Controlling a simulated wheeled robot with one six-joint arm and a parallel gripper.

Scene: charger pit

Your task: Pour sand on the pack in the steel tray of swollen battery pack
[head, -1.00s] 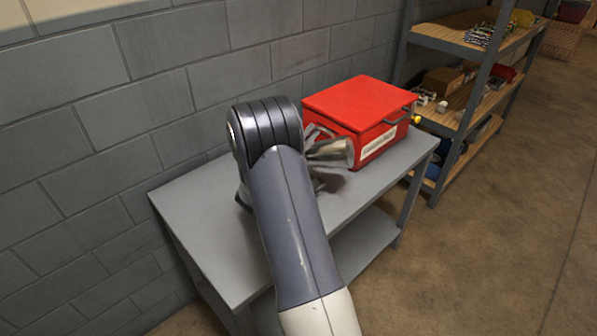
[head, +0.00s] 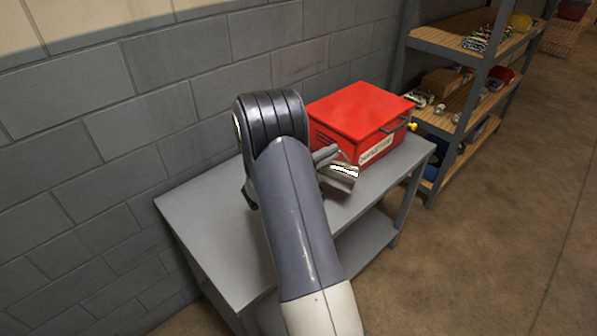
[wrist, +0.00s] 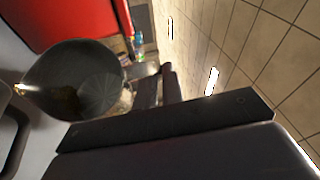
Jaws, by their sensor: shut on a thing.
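A shiny metal scoop or cup (head: 343,172) is held just in front of the red box, above the grey table. In the wrist view the same metal vessel (wrist: 72,85) shows its round mouth, dark inside with a little brownish stuff that may be sand. My gripper (head: 326,158) is shut on it; its dark fingers (wrist: 168,88) show in the wrist view beside the vessel. My arm hides much of the gripper in the head view. No steel tray and no swollen battery pack can be made out in either view.
The red lidded box (head: 362,110) with a dark handle and white label stands at the table's back right. The grey table (head: 205,215) is bare at left, against a block wall (head: 165,85). A loaded shelf rack (head: 447,122) stands right of it; floor is open there.

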